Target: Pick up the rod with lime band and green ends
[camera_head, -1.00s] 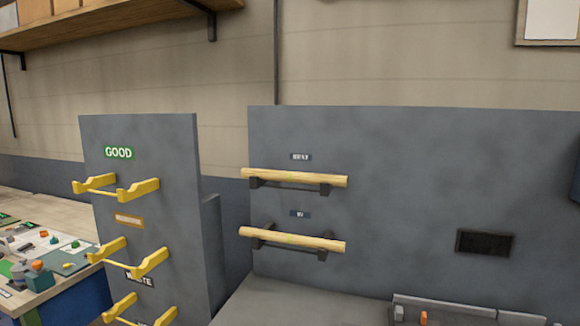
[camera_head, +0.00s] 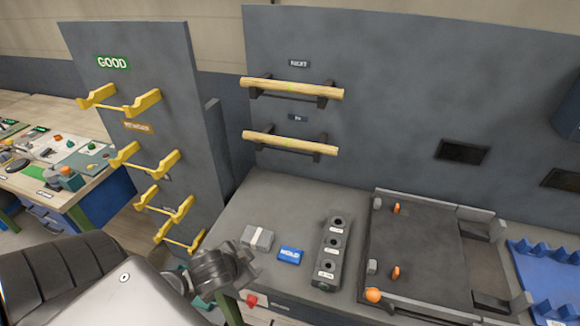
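Two pale wooden rods lie level on dark bracket pairs on the grey panel. The upper rod (camera_head: 291,88) is under a NEXT label, and the lower rod (camera_head: 290,143) is under a smaller label. Each has a faint lime tint near its middle; the colour of their ends is too small to tell. My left gripper (camera_head: 240,268) appears as a dark shape at the lower left, in front of the bench and well below the rods. Its fingers cannot be made out. My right gripper is not in view.
A grey stand (camera_head: 140,60) marked GOOD at the left has several tiers of empty yellow hooks. The bench holds a grey block (camera_head: 257,237), a blue box (camera_head: 291,255), a holed block (camera_head: 333,250) and a dark fixture (camera_head: 415,250). A blue rack (camera_head: 545,270) is at the right.

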